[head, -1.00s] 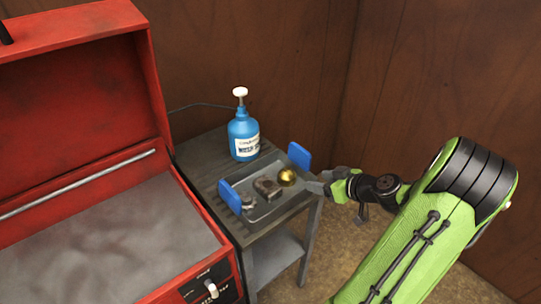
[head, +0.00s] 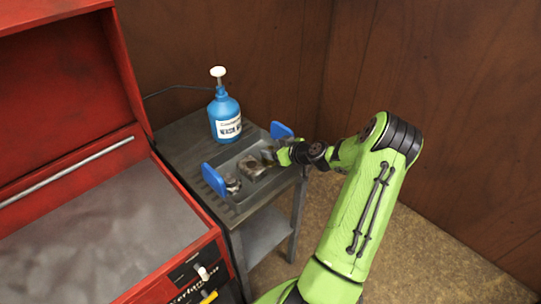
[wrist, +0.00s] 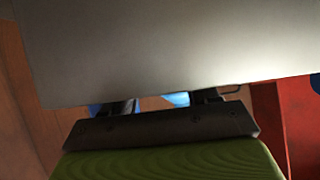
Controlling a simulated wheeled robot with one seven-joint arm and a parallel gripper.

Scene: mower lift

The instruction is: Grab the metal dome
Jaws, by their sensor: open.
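My gripper (head: 270,153) reaches into the right end of a grey tray (head: 264,189) with blue handles, low over its contents. It is open, with nothing visibly held. The round golden dome seen earlier at this end of the tray is now hidden behind my gripper. A brownish metal block (head: 251,166) lies in the tray just left of the gripper. A small grey metal piece (head: 232,184) lies near the left handle. In the wrist view a broad grey surface fills the top and hides most of the fingers and whatever is between them.
The tray stands on a grey side table (head: 178,148). A blue pump bottle (head: 225,117) stands behind the tray. A large red open-lidded box (head: 175,235) stands close on the left. Wooden walls (head: 440,60) close off the back and right.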

